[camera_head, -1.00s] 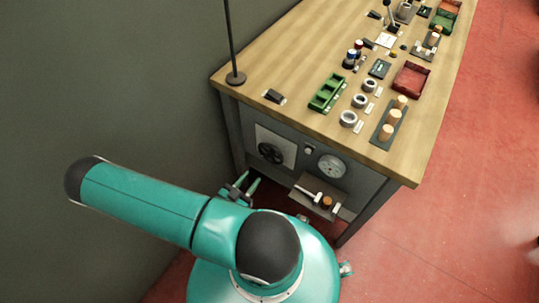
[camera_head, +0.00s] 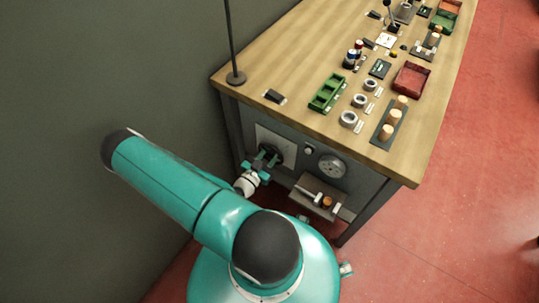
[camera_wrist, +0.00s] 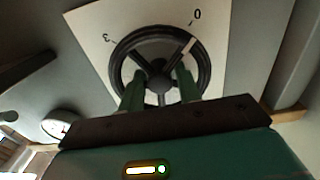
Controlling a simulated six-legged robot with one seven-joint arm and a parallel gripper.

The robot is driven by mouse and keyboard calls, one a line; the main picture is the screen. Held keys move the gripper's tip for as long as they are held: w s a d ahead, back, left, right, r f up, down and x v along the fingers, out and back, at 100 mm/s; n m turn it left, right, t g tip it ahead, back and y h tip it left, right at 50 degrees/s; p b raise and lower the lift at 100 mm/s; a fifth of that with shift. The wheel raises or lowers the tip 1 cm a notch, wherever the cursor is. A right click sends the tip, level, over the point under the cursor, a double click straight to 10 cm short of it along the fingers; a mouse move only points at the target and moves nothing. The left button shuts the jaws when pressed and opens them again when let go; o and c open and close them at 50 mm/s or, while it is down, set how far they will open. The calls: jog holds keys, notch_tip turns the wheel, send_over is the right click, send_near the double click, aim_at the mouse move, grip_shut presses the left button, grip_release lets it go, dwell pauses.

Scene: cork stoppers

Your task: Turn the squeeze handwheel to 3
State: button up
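The squeeze handwheel is a black spoked wheel (camera_head: 270,152) on a pale plate (camera_head: 287,147) on the bench's front panel, partly hidden by my gripper (camera_head: 263,162) in the head view. In the wrist view the wheel (camera_wrist: 204,67) fills the upper middle. Its plate (camera_wrist: 99,20) carries a "3" (camera_wrist: 107,40) at upper left and a "0" (camera_wrist: 197,14) at upper right. A white mark (camera_wrist: 188,46) on the wheel points toward the 0. My gripper (camera_wrist: 160,78) is open, its two green fingers apart on either side of the hub. Whether they touch the wheel is unclear.
A round gauge (camera_head: 332,166) sits right of the wheel, with a small shelf (camera_head: 316,203) holding a hammer-like tool and a cork below it. The bench top (camera_head: 290,60) holds trays, rings and corks. A wall stands to the left.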

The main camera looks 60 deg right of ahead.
jog(key=c, duration=0.7)
